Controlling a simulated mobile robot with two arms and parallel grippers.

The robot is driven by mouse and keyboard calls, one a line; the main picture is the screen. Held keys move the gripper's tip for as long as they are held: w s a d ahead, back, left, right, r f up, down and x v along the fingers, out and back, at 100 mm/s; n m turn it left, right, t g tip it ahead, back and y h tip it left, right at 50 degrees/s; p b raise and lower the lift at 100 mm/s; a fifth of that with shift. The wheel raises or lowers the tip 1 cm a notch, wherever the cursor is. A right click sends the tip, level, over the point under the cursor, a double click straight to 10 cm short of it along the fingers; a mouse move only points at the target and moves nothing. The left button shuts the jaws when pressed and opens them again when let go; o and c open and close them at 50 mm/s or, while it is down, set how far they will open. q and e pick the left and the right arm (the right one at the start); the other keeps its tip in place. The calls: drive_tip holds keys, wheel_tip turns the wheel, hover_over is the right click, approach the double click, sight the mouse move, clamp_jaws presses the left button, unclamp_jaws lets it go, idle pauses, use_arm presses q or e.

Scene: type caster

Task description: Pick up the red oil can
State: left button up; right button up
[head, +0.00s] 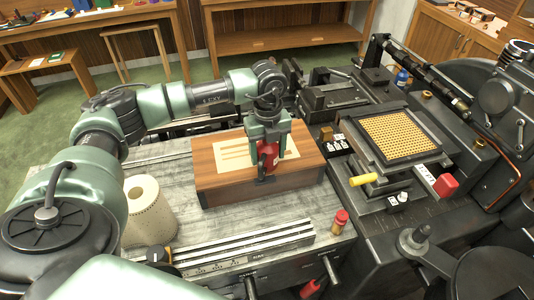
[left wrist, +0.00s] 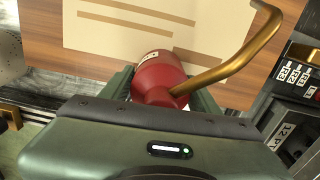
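The red oil can (head: 268,156) is on the wooden box, partly hidden by my left gripper (head: 265,165), which points down over it. In the left wrist view the can's red body (left wrist: 158,76) sits between the green fingers of my left gripper (left wrist: 160,90). Its curved brass spout (left wrist: 235,60) reaches up to the right past the fingers. The fingers are close on both sides of the can, but I cannot tell whether they press on it. My right gripper is not in view.
The wooden box (head: 225,183) with a pale sheet (head: 235,154) stands on a grey worktop. A cream roll (head: 146,208) is to its left, and a small red-capped bottle (head: 339,222) at its front right. Black machinery with a type tray (head: 398,135) fills the right side.

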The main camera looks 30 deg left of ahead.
use_arm(q)
drive_tip(key=c, duration=1)
